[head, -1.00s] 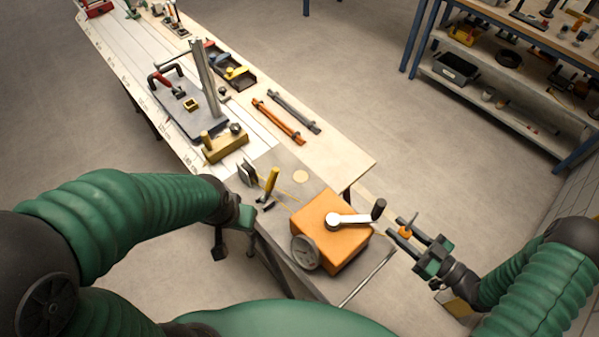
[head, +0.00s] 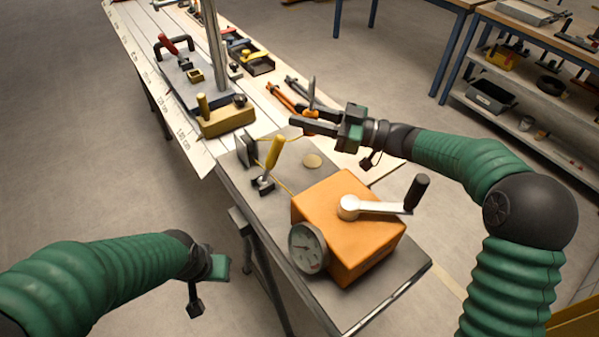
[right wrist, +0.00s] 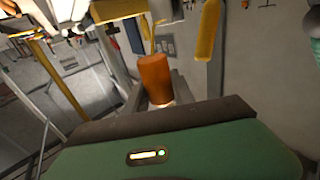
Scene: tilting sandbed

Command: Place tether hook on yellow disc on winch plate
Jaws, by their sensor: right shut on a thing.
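The tether hook (head: 311,92) has a grey metal tip and an orange grip (head: 309,113). My right gripper (head: 301,123) is shut on the orange grip and holds it above the bench, beyond the disc. The orange grip (right wrist: 155,78) also stands between the fingers in the right wrist view. The pale yellow disc (head: 313,161) lies bare on the grey winch plate (head: 232,178), nearer than the hook. My left gripper (head: 215,270) hangs at the lower left, away from the bench; its finger opening does not show clearly.
The orange winch box (head: 350,225) with a crank (head: 385,207) and a round gauge (head: 308,248) stands right of the disc. A yellow-handled lever (head: 273,153) stands left of it. A thin yellow cord (head: 282,185) crosses the plate. A brass block (head: 225,120) sits further left.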

